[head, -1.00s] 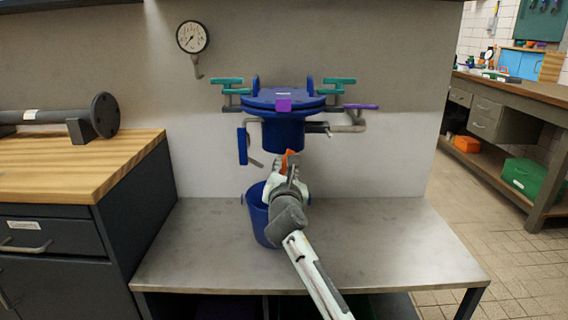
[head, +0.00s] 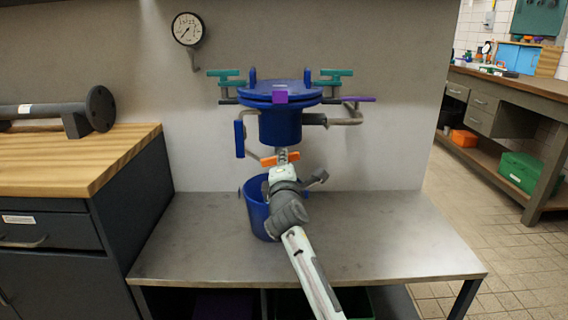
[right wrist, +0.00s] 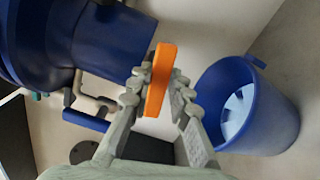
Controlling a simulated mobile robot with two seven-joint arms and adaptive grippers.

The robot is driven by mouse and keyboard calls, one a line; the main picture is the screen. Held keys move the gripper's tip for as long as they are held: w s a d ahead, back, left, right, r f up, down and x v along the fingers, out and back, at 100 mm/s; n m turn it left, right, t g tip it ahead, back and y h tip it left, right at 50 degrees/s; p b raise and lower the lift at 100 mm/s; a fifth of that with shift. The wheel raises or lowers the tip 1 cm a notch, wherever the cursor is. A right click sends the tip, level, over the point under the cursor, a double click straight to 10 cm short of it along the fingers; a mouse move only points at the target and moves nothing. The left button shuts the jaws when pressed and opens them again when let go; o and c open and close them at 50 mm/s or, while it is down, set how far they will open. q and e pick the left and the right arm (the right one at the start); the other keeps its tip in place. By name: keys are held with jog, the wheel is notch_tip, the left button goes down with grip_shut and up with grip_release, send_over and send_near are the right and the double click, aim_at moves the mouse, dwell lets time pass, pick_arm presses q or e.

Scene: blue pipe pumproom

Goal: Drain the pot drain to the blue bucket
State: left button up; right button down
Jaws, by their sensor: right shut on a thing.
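The blue pot (head: 281,124) with a lid and a purple tab hangs at the wall above the metal bench. Below it is an orange drain handle (head: 268,161), lying roughly crosswise. My right gripper (head: 281,157) is shut on this handle, which shows between its fingers in the right wrist view (right wrist: 160,80). The blue bucket (head: 257,212) stands upright on the bench under the pot, partly hidden by my right arm. The right wrist view shows into the bucket (right wrist: 275,118), with pale patches inside; I cannot tell what they are. My left gripper is not in view.
A pressure gauge (head: 187,29) is on the wall at upper left. Teal handles (head: 333,77) and a purple lever (head: 358,99) stick out beside the pot. A wooden counter (head: 95,165) stands left. The metal bench (head: 370,235) is clear right of the bucket.

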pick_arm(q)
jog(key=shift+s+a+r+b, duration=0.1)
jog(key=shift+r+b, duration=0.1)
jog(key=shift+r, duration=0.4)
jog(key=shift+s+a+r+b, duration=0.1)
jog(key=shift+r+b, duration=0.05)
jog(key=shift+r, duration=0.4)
pick_arm(e)
jog(key=m, duration=0.3)
jog(key=shift+f, duration=0.2)
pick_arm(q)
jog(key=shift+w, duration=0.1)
pick_arm(e)
jog(key=c, duration=1.4)
grip_release()
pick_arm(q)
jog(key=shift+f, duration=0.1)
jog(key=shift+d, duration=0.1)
pick_arm(e)
jog(key=shift+r, duration=0.1)
